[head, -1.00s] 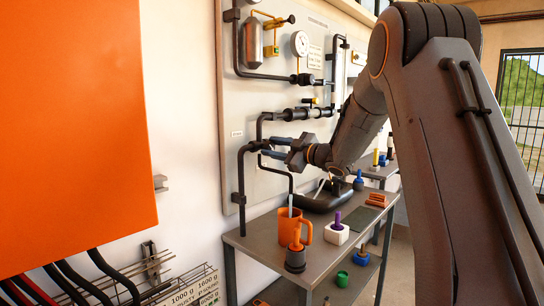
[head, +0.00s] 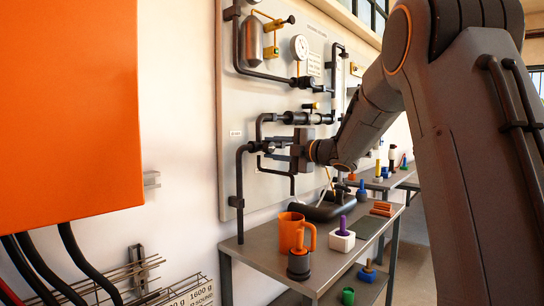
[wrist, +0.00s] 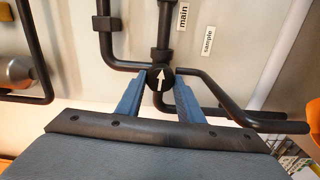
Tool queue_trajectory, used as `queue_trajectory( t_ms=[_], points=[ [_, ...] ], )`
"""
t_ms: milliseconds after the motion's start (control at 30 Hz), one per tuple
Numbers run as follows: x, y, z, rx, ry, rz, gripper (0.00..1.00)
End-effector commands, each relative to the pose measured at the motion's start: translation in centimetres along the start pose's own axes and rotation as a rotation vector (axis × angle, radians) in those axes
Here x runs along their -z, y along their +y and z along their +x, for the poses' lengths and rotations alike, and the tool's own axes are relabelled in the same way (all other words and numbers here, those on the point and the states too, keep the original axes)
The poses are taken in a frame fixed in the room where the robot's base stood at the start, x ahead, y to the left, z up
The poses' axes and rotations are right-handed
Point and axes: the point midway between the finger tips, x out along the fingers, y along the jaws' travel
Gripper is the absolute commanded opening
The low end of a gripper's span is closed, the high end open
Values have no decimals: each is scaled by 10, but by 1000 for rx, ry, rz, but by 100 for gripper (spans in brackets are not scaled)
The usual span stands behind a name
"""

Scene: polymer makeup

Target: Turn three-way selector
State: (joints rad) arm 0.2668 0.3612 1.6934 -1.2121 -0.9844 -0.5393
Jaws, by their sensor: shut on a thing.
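The three-way selector (wrist: 161,78) is a dark round knob with a white arrow, at a junction of dark pipes in the wrist view. The arrow points up along the pipe beside the "main" label (wrist: 183,15). My gripper (wrist: 159,84) has a blue finger on each side of the knob and is shut on it. In the head view my gripper (head: 274,153) reaches left to the pipes on the wall panel. The knob is hard to make out there among the fingers and pipes.
A "sample" label (wrist: 208,41) is beside a bent pipe (wrist: 215,88). An orange box (head: 70,110) fills the left.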

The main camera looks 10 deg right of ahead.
Motion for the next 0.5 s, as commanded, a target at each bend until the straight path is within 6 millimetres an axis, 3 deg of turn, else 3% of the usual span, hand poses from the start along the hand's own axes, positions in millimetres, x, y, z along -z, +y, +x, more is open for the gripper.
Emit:
queue_trajectory(
  t_ms=[500],
  points=[
    [1, -4, 0, 6, 4, -69, 12]
  ],
)
